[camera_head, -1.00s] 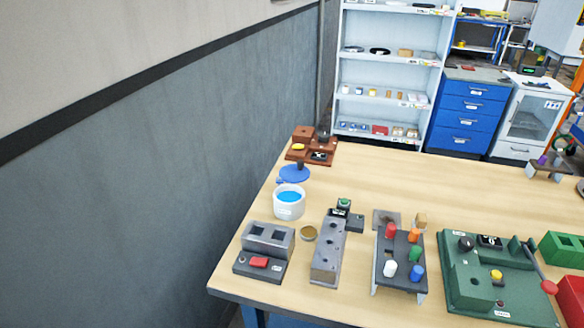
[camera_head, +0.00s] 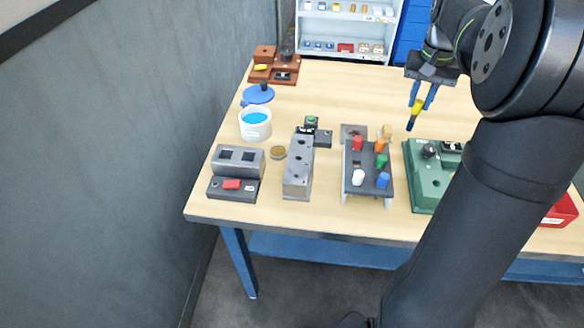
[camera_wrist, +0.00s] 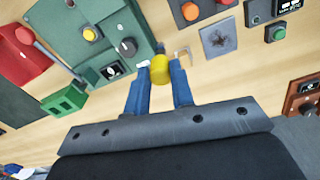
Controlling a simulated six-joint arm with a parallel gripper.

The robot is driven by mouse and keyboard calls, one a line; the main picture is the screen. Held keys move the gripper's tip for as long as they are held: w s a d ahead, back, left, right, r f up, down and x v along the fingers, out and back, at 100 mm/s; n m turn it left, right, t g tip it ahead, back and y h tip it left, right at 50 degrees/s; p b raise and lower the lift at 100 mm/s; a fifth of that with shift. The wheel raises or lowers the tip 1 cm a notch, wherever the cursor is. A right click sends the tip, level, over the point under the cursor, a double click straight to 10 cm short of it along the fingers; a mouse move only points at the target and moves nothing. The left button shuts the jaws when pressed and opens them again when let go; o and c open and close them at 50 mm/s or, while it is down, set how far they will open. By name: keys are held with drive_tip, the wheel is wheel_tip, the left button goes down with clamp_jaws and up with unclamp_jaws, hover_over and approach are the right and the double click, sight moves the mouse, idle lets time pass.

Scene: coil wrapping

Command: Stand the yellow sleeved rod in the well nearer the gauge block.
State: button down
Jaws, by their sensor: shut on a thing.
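My gripper (camera_head: 424,92) is shut on the yellow sleeved rod (camera_head: 416,108) and holds it above the table, over the area behind the green station. The rod tilts, with its dark end pointing down. In the wrist view the yellow sleeve (camera_wrist: 160,68) sits between my blue fingers (camera_wrist: 160,88), with the dark end beyond it. A long grey block (camera_head: 298,178) with several holes on top stands near the front edge, left of the peg rack. I cannot tell for sure which piece is the gauge block.
A rack (camera_head: 367,180) holds several coloured pegs. A white pot (camera_head: 255,123) with blue contents stands left.

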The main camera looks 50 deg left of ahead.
drive_tip(key=s+a+n, duration=0.5)
drive_tip(key=s+a, duration=1)
drive_tip(key=s, duration=0.2)
drive_tip(key=s+a+f+n, duration=0.1)
drive_tip(key=s+a+n, duration=0.15)
drive_tip(key=s, duration=0.65)
drive_tip(key=s+a+f+n, duration=0.1)
drive_tip(key=s+a, duration=0.3)
drive_tip(key=s, duration=0.5)
wheel_tip(320, 180, down, 10)
drive_tip(key=shift+s+r, duration=0.2)
drive_tip(key=shift+r, duration=0.05)
drive_tip(key=shift+a+f, duration=0.1)
drive_tip(key=shift+f, duration=0.05)
drive_tip(key=c, duration=1.2)
unclamp_jaws()
drive_tip(key=shift+c, duration=0.2)
wheel_tip(320, 180, up, 12)
